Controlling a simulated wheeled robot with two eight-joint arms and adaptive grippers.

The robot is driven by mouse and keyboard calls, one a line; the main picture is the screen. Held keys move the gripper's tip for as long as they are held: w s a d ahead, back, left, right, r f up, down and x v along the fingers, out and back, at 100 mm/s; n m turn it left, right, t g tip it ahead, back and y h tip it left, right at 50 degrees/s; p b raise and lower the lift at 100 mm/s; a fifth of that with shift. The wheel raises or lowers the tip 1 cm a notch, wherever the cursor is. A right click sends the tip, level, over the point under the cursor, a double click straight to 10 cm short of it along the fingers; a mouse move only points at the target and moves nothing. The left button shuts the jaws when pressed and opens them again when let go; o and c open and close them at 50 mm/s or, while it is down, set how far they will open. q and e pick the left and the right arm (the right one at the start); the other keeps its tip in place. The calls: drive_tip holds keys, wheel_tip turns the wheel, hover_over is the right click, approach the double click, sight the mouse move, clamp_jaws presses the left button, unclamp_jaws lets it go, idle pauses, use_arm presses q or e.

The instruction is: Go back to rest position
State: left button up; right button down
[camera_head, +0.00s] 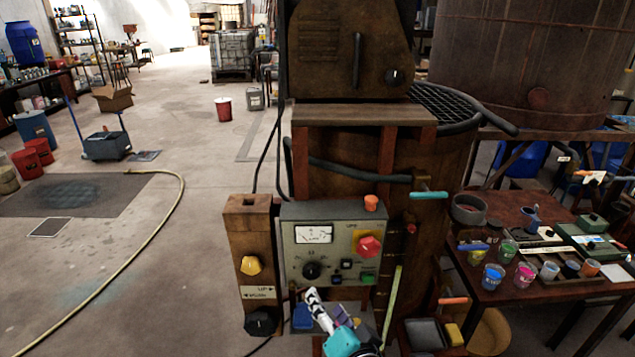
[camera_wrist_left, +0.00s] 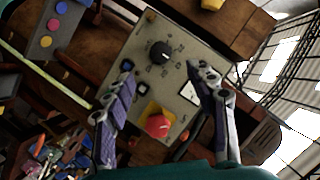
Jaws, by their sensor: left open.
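My left gripper (camera_head: 325,303) is low in front of the grey control panel (camera_head: 296,250) in the head view, its teal body at the bottom edge. Its two fingers are apart with nothing between them. In the left wrist view the open left gripper (camera_wrist_left: 160,75) faces the panel (camera_wrist_left: 185,60). The panel's black knob (camera_wrist_left: 160,53) shows between and beyond the fingertips. The red mushroom button (camera_wrist_left: 158,126) on its yellow plate shows between the fingers, nearer the palm; it also shows in the head view (camera_head: 369,246). I cannot tell any contact. My right gripper is not in view.
A wooden post (camera_head: 250,222) with a yellow knob (camera_head: 251,265) stands left of the panel. A rusty vat (camera_head: 440,150) rises behind. A table (camera_head: 510,205) with paint cups is at the right. A yellow hose (camera_head: 150,240) crosses the mostly open floor at left.

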use_arm(q)
drive_tip(key=s+a+f+n+g+h, duration=0.1)
drive_tip(key=s+a+f+n+g, duration=0.1)
drive_tip(key=a, duration=0.5)
drive_tip(key=s+a+f+n+g+h, duration=0.2)
drive_tip(key=s+a+f, duration=0.1)
drive_tip(key=a+f, duration=0.2)
drive_tip(key=s+a+f+n+g+h, duration=0.1)
drive_tip(key=s+a+f+n+g, duration=0.1)
drive_tip(key=a, duration=0.7)
drive_tip(key=shift+s+f+g, duration=0.5)
drive_tip(key=shift+f, duration=0.15)
